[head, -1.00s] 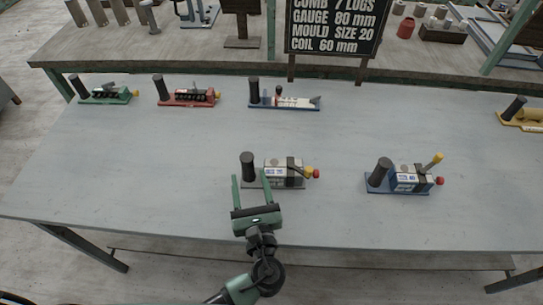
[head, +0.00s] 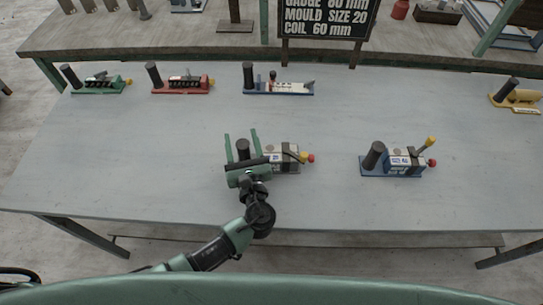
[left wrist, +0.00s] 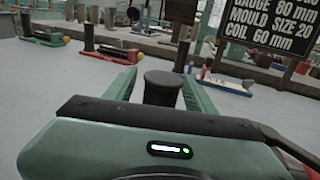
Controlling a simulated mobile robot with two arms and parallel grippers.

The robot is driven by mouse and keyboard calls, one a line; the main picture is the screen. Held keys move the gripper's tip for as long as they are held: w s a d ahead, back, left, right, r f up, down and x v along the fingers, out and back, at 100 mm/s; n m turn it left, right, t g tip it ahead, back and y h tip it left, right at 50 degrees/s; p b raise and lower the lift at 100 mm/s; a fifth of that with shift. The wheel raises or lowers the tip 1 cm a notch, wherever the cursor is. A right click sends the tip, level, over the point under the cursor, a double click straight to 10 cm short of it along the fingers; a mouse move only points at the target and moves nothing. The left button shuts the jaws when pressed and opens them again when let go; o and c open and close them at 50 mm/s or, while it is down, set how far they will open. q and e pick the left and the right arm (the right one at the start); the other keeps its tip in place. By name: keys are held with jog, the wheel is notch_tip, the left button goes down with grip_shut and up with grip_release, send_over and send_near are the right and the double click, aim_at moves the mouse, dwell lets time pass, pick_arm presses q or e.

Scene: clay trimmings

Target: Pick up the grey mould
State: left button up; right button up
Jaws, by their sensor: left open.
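The grey mould (head: 283,157) stands on the near middle of the table. It has a black upright cylinder handle (head: 243,149) at its left, a pale block, and yellow and red knobs at its right. My left gripper (head: 241,136) is open, with one finger on each side of the black handle. In the left wrist view the black handle (left wrist: 161,88) stands between the two green fingers (left wrist: 154,85). The gripper body hides the mould's base there. Whether the fingers touch the handle cannot be told. My right gripper is not in view.
A blue mould (head: 393,161) stands to the right on the table (head: 150,180). Green (head: 97,84), red (head: 180,83) and blue-white (head: 279,86) moulds line the back, with a yellow one (head: 517,97) far right. A black sign (head: 327,18) stands behind. The table's left front is clear.

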pick_arm(q)
jog(key=shift+c, duration=0.3)
grip_shut()
dwell(1.1)
